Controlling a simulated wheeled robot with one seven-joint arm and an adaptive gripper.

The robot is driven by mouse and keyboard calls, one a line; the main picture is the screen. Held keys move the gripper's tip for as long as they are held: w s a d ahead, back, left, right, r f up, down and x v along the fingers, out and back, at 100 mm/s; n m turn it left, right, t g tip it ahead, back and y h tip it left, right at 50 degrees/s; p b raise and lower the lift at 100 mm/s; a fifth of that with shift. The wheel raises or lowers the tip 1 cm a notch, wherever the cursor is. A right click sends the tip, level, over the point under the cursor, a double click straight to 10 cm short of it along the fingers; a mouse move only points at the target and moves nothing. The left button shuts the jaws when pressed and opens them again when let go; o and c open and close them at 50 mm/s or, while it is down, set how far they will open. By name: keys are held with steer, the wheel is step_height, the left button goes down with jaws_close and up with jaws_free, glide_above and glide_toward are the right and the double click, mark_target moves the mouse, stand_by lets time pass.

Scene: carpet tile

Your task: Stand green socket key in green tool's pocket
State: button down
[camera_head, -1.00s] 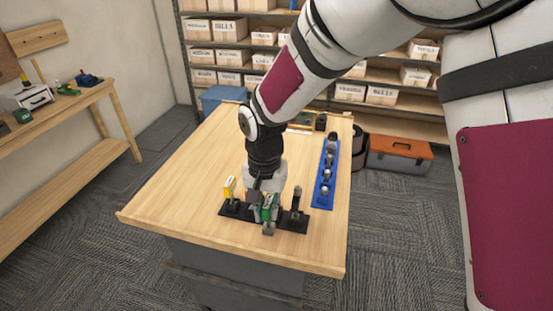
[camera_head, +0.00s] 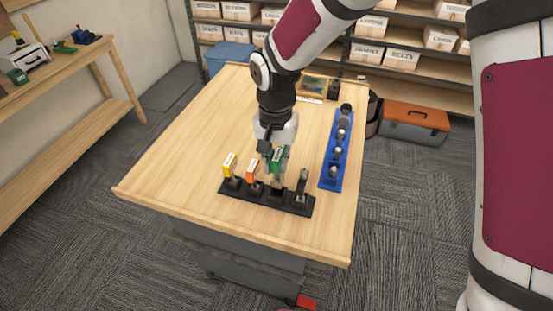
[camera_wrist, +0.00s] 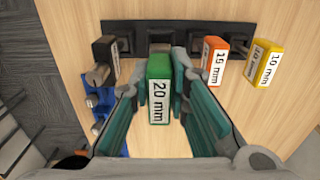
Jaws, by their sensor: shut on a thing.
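The green socket key (camera_head: 277,160), labelled 20 mm, has a green block handle that also shows in the wrist view (camera_wrist: 159,93). My gripper (camera_head: 270,155) is shut on that handle; its two fingers (camera_wrist: 159,85) press the handle's sides. The key is roughly upright with its grey shank down, over the third pocket from the left of the black rack (camera_head: 237,195). I cannot tell whether its lower end is inside the pocket or just above it. In the wrist view the handle hides the shank, and a dark pocket (camera_wrist: 160,47) shows behind it.
The rack also holds a yellow key (camera_head: 229,164), an orange key (camera_head: 252,172) and a black key (camera_head: 303,182) close beside the green one. A blue rail (camera_head: 328,181) with several sockets stands to the right. The table's left part (camera_head: 180,150) is clear.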

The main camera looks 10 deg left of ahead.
mark_target(276, 182)
steer(key=shift+s, duration=0.15)
steer(key=shift+f+b, duration=0.35)
steer(key=shift+f, duration=2.45)
steer(key=c, duration=1.4)
jaws_free()
steer(key=shift+c, duration=0.2)
steer(key=shift+f, duration=0.1)
step_height(276, 182, up, 12)
steer(key=shift+r, duration=0.1)
